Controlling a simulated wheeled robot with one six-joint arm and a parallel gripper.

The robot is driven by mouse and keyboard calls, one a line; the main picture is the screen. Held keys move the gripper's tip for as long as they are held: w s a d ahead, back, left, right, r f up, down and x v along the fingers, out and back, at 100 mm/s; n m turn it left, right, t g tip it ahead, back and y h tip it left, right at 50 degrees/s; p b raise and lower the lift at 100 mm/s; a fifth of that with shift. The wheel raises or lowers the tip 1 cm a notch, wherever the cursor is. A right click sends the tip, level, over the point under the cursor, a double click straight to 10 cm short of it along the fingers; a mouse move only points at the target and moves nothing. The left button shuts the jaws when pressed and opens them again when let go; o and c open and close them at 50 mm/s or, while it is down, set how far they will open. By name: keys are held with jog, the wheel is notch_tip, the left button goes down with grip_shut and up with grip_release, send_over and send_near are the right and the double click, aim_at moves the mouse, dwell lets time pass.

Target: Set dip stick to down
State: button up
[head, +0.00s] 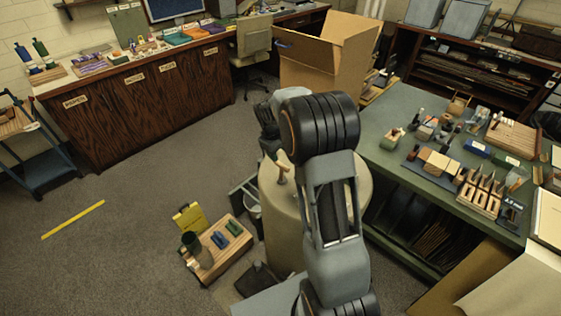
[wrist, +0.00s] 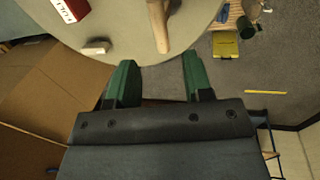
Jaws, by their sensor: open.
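A light wooden stick (head: 283,174), which looks like the dip stick, stands up from the round beige table (head: 275,215) in the head view. In the wrist view the stick (wrist: 160,25) reaches from the top edge to just short of the gap between my fingertips. My gripper (wrist: 160,58) has two green fingers spread apart with nothing between them. In the head view my gripper (head: 269,148) is near the table's far left edge, just beyond the stick, and its fingers are mostly hidden. The foot of the stick is unclear.
In the wrist view a red-and-white box (wrist: 70,8) and a small pale block (wrist: 96,47) lie on the round table. A cardboard box (head: 325,55) stands behind. A wooden crate (head: 222,262) with a yellow item (head: 189,217) sits on the floor. Floor at left is open.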

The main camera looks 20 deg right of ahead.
aim_at(281, 164)
jog(key=f, duration=0.2)
jog(key=d+f, duration=0.1)
jog(key=f, duration=0.1)
jog(key=f+p, duration=0.1)
jog(key=f, duration=0.2)
jog(key=shift+w+d+f, duration=0.1)
jog(key=shift+w+d, duration=0.05)
jog(key=shift+w, duration=0.1)
grip_shut()
dwell(0.3)
